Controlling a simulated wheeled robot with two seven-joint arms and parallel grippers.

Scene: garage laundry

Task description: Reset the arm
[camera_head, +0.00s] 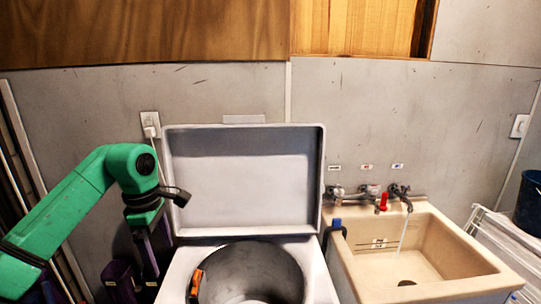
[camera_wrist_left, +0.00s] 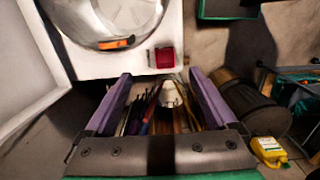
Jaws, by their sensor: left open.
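My left arm (camera_head: 75,205) is green and comes in from the left, bent over at its wrist. My left gripper (camera_head: 150,262) points down just left of the open washer (camera_head: 178,270). Its two purple fingers stand wide apart in the left wrist view (camera_wrist_left: 160,76), with nothing held between them. Below and between them, in that view, are several thin upright items and a white piece, blurred. My right arm and gripper do not show.
The washer lid (camera_head: 240,180) stands up. A sink (camera_head: 430,290) with running water stands right. A red block (camera_wrist_left: 165,57) sits on the washer's edge. A bin (camera_wrist_left: 255,108) and a yellow bottle (camera_wrist_left: 268,150) are on the floor.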

